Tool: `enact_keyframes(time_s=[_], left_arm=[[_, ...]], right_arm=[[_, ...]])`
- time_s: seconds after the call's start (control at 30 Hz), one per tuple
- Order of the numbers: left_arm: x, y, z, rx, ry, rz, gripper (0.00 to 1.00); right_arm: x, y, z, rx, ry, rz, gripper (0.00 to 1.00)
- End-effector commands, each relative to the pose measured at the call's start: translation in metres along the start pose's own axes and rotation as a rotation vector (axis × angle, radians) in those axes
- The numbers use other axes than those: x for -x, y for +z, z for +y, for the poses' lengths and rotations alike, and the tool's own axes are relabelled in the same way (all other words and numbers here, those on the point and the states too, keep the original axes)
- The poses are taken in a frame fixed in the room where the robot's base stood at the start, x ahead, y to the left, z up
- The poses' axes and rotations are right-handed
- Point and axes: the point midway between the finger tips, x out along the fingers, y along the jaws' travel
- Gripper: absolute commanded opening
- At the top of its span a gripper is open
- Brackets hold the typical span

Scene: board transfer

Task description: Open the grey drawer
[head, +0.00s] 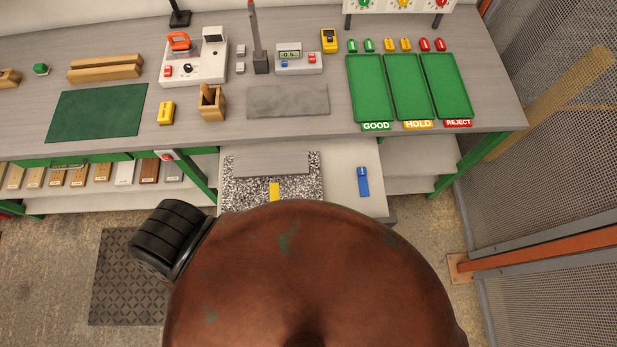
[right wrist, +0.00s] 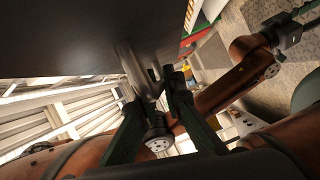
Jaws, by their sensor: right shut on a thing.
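The grey drawer (head: 346,208) is out from under the bench in the head view, with its inside showing. In it lie a speckled foam insert (head: 314,190) with a grey plate and a yellow piece, and a blue item (head: 363,182) to the right. My own brown body hides the drawer's front in that view. In the right wrist view, my right gripper (right wrist: 157,92) is shut on a curved metal handle (right wrist: 133,66) on a dark panel. Another of my arms ends in a dark gripper (right wrist: 288,32) at the upper right; its jaws are unclear.
The grey bench (head: 225,137) carries a green mat (head: 97,112), instruments and three green trays, marked GOOD (head: 371,88), HOLD (head: 408,88) and REJECT (head: 446,88). A low shelf with several small blocks is at left. A mesh fence (head: 555,220) stands at right.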

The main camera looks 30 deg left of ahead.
Motion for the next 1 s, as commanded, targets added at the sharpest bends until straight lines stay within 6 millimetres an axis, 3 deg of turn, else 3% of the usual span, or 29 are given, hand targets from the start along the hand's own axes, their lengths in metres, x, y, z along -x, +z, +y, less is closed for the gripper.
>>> enact_keyframes(time_s=[0.53, 0.57, 0.8, 1.0], left_arm=[[0.0015, 0.0057, 0.0016, 0.002, 0.002, -0.007, 0.4], [0.0015, 0.0056, 0.0017, 0.002, 0.002, -0.007, 0.4], [0.0015, 0.0053, 0.0017, 0.002, 0.002, -0.007, 0.4], [0.0016, 0.0046, 0.0015, 0.002, 0.001, -0.006, 0.4]], right_arm=[[0.0014, -0.0099, -0.0026, 0.002, -0.004, 0.015, 0.0], [0.0013, -0.0098, -0.0026, 0.002, -0.004, 0.015, 0.09], [0.001, -0.0098, -0.0023, 0.002, -0.004, 0.015, 0.26], [0.0008, -0.0098, -0.0021, 0.002, -0.003, 0.015, 0.26]])
